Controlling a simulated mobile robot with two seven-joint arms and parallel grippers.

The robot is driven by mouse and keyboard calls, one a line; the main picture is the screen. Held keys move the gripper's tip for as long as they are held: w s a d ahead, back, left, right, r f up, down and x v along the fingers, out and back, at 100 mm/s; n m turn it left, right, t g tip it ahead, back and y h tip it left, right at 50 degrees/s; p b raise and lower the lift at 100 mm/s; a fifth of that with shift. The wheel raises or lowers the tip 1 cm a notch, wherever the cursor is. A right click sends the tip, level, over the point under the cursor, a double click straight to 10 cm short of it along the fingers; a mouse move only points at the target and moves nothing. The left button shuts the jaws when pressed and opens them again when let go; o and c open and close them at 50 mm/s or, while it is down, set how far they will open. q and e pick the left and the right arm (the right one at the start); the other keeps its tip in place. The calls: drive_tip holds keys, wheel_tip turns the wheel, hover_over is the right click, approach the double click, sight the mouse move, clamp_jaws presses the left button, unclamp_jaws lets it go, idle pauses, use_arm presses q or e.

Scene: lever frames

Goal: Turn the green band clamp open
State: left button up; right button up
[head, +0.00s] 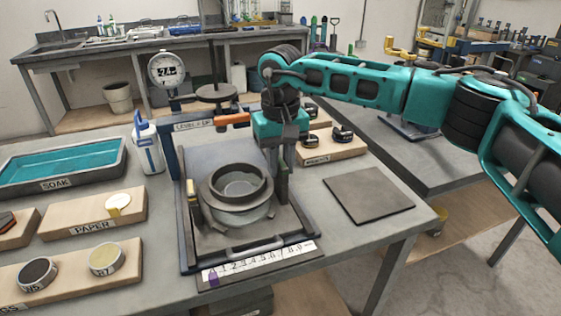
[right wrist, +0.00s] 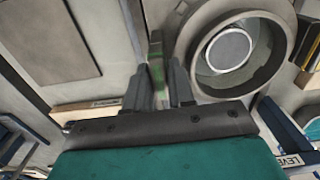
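The green band clamp (right wrist: 157,70) shows in the right wrist view as a narrow upright piece with a green part, beside the round pot (right wrist: 275,52). My right gripper (right wrist: 160,88) has its two fingers close on either side of it and looks shut on it. My left gripper is not in view.
The pot stands in a blue-sided frame with an orange lever (head: 232,118) and a dial gauge (head: 166,70). A yellow piece (head: 192,192) sits at the pot's left. A ruler strip (head: 258,262) lies in front. A flat grey plate (head: 368,195) lies to the right.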

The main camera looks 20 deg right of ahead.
sight(281, 162)
drive_tip(key=o, duration=0.3)
wheel_tip(281, 162, up, 13)
drive_tip(key=shift+p, duration=0.3)
drive_tip(key=shift+s, duration=0.1)
idle(0.6)
